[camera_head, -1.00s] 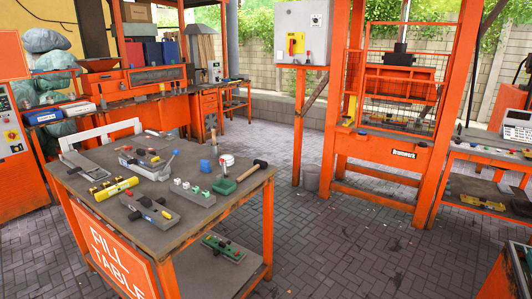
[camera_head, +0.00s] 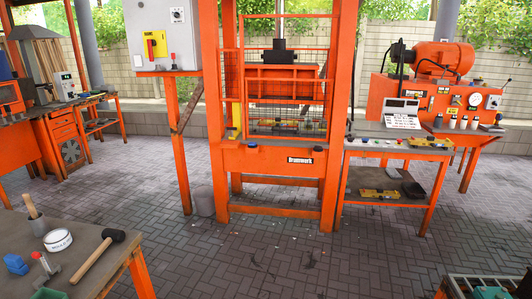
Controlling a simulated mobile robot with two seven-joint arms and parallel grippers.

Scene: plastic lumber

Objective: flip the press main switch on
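The orange press (camera_head: 275,165) stands upright ahead of me, with a mesh guard across its opening. A grey electrical cabinet (camera_head: 185,50) is mounted on an orange post to the left of the press. On its front is a yellow plate with a red rotary switch handle (camera_head: 154,47), which looks like the main switch. The handle's exact setting is too small to tell. Neither of my grippers shows in this view.
The fill table (camera_head: 30,250) with a mallet (camera_head: 100,262), a white tub (camera_head: 58,240) and other tools stands at the lower left. A side bench (camera_head: 400,150) adjoins the press on the right. Paved floor (camera_head: 250,255) in front is clear.

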